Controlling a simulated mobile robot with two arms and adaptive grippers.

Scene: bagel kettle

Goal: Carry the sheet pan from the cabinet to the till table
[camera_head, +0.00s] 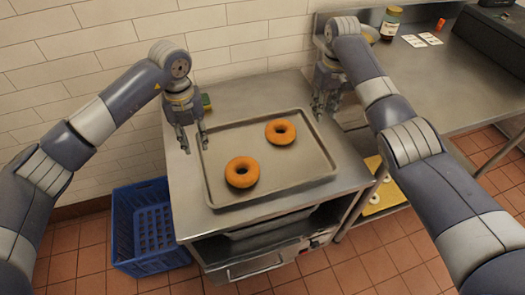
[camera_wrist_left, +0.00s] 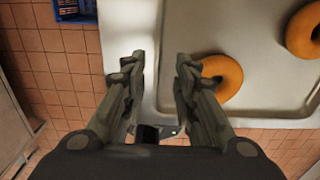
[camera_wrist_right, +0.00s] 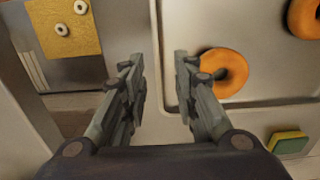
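The sheet pan (camera_head: 222,193) lies on the steel top of the cabinet (camera_head: 188,205) with two bagels on it, one front left (camera_head: 242,172) and one back right (camera_head: 280,132). My left gripper (camera_head: 192,140) is open above the pan's left edge; the left wrist view shows its fingers apart (camera_wrist_left: 162,65) with the pan's rim between or below them. My right gripper (camera_head: 325,108) is open by the pan's right edge; its fingers are apart in the right wrist view (camera_wrist_right: 160,65). Neither holds anything. The till table (camera_head: 450,85) stands at the right.
A blue crate (camera_head: 150,225) stands on the floor left of the cabinet. A sponge (camera_wrist_right: 288,143) lies behind the pan. A jar (camera_head: 390,22), cards (camera_head: 422,40) and a dark till (camera_head: 495,35) are on the till table. Its front middle is bare. A yellow board (camera_head: 385,198) sits on a lower shelf.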

